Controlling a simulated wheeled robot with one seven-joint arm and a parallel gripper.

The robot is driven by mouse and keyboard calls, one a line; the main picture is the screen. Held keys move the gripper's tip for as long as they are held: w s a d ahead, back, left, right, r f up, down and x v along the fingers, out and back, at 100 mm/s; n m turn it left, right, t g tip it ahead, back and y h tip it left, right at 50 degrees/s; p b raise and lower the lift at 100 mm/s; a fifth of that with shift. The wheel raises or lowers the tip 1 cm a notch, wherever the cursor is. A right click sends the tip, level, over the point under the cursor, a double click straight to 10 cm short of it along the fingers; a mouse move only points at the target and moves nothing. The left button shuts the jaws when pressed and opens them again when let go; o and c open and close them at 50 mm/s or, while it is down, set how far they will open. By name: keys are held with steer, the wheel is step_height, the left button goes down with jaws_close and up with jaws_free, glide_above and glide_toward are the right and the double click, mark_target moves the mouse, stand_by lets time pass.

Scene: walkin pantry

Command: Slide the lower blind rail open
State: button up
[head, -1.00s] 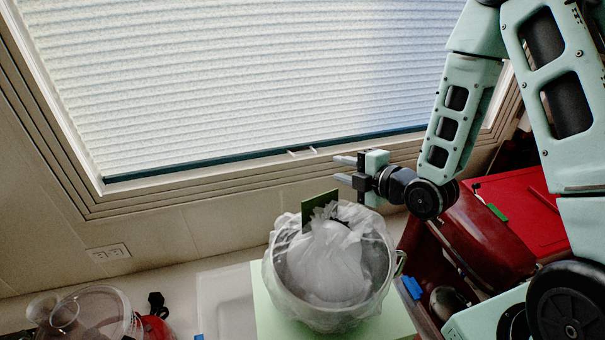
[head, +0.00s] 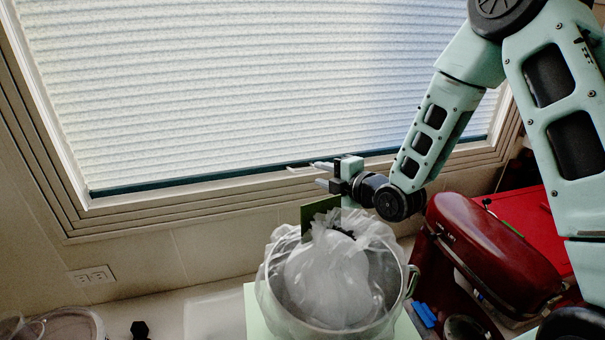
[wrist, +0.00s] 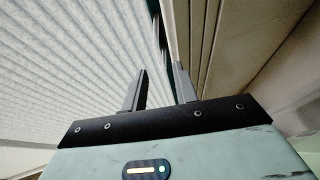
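The pale pleated blind (head: 240,80) is down over the window. Its lower rail (head: 180,181) is a dark teal strip along the blind's bottom edge, just above the sill. A small pale tab (head: 299,169) sits at the rail, right of its middle. My gripper (head: 318,173) is open and empty, its fingertips just right of the tab; contact cannot be told. In the wrist view, my open gripper (wrist: 160,68) points along the window, with a dark stretch of the rail (wrist: 161,35) beyond, between the fingers' directions.
A steel pot (head: 385,306) lined with a clear bag stands below my gripper, with a green card (head: 318,209) upright behind it. A dark red case (head: 487,250) is at the right. A wall outlet (head: 92,275) is at lower left.

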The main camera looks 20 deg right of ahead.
mark_target(308, 170)
steer(key=b+x, duration=0.1)
steer(key=x, duration=0.7)
steer(key=shift+w+a, duration=0.15)
steer(key=shift+w, duration=0.05)
jaws_close()
